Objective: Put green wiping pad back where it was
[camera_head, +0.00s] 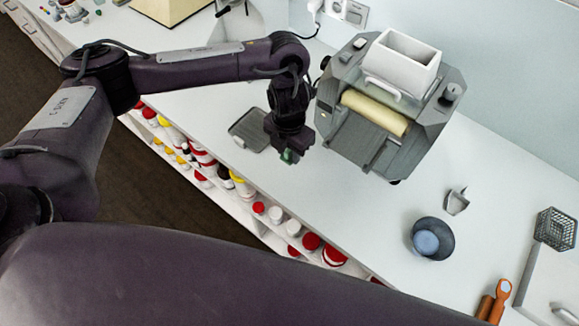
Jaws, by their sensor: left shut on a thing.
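The green wiping pad (290,156) is a small dark green piece at the tips of my left gripper (288,150). My left gripper points down and is shut on the pad, mostly hiding it. I cannot tell how high the pad is above the counter. My right gripper is not in view.
A grey machine (395,110) with a white hopper and cream roller stands just right of my left gripper. A dark bowl (432,238), a small scoop (457,201) and a wire basket (555,228) are further right. Shelves of jars (205,170) lie below the counter edge.

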